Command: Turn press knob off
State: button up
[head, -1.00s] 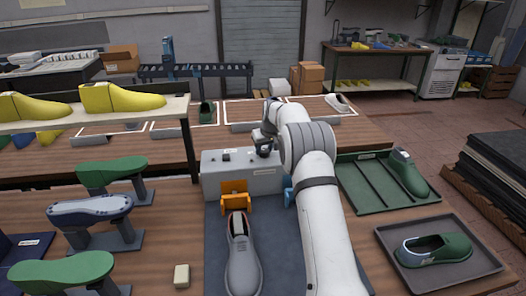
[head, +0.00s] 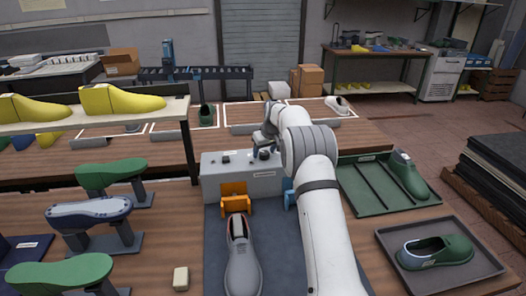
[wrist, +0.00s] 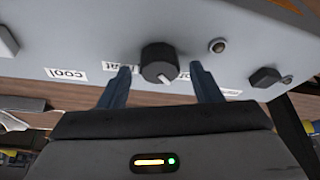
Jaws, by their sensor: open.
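The press is a grey control box (head: 215,185) at the back of the bench. Its round black knob (head: 264,154) sits on the box top near the right end. My gripper (wrist: 160,82) is open, one finger on each side of the knob, with visible gaps. In the head view my gripper (head: 264,142) is just above the knob.
Two small black controls stand further left on the box. A grey shoe (head: 240,260) lies before an orange clamp (head: 235,197). A green rack (head: 375,195) and a dark tray (head: 385,235) with a green shoe are right of my arm. Shoe lasts on stands are at left.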

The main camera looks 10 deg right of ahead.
jog(key=b+v, duration=0.2)
jog(key=v, duration=0.5)
jog(key=shift+r, duration=0.35)
jog(key=shift+s+d, duration=0.1)
jog(key=shift+s, duration=0.05)
jog(key=s+a+r+m, duration=0.1)
jog(key=s+r, duration=0.4)
jog(key=s, duration=0.8)
jog(key=s+a+r+m, duration=0.1)
jog(key=s+r, duration=0.5)
jog(key=s, duration=0.7)
jog(key=s+f+m, duration=0.1)
jog(key=s+f, duration=0.2)
jog(key=s, duration=0.9)
jog(key=s+f+h, duration=0.1)
jog(key=s+f, duration=0.3)
jog(key=s, duration=0.9)
jog(key=shift+d+m+g, duration=0.25)
jog(key=shift+m+g, duration=0.15)
jog(key=shift+s, duration=0.15)
